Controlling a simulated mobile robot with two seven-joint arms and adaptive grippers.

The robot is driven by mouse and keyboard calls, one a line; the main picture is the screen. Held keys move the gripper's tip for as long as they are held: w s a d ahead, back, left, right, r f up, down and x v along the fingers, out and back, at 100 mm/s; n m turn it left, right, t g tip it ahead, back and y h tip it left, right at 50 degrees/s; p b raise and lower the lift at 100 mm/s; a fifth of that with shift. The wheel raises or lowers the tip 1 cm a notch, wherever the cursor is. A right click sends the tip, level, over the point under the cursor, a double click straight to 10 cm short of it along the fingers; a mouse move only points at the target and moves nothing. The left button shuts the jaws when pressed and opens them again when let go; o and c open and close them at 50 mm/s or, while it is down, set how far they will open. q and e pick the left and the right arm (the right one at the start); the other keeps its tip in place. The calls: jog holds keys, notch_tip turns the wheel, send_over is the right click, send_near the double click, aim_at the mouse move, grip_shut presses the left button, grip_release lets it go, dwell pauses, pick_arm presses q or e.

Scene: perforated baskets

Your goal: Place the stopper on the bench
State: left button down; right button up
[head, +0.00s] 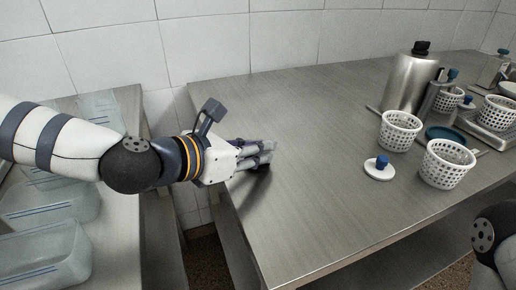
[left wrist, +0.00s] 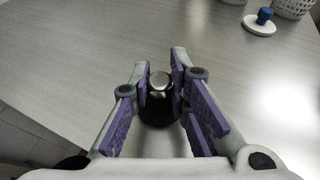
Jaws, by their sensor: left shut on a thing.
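My left gripper (head: 268,150) is low over the left part of the steel bench (head: 320,200). In the left wrist view its fingers (left wrist: 161,85) are shut on a small stopper (left wrist: 159,80) with a shiny silver top and a dark round part below. In the head view the fingers mostly hide the stopper. A dark patch shows just under the fingertips, and I cannot tell whether the stopper touches the bench. My right gripper is not in view; only part of my right arm shows at the lower right.
A white disc with a blue knob (head: 380,169) lies on the bench. White perforated baskets (head: 446,164) and a steel flask with a black cap (head: 410,82) stand at the right. Clear tubs (head: 40,255) sit on the left counter, across a gap. The bench's middle is clear.

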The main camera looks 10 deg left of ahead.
pick_arm(q)
jog(key=shift+r, duration=0.15)
jog(key=shift+f, duration=0.2)
jog(key=c, duration=1.5)
grip_release()
jog(key=shift+c, duration=0.2)
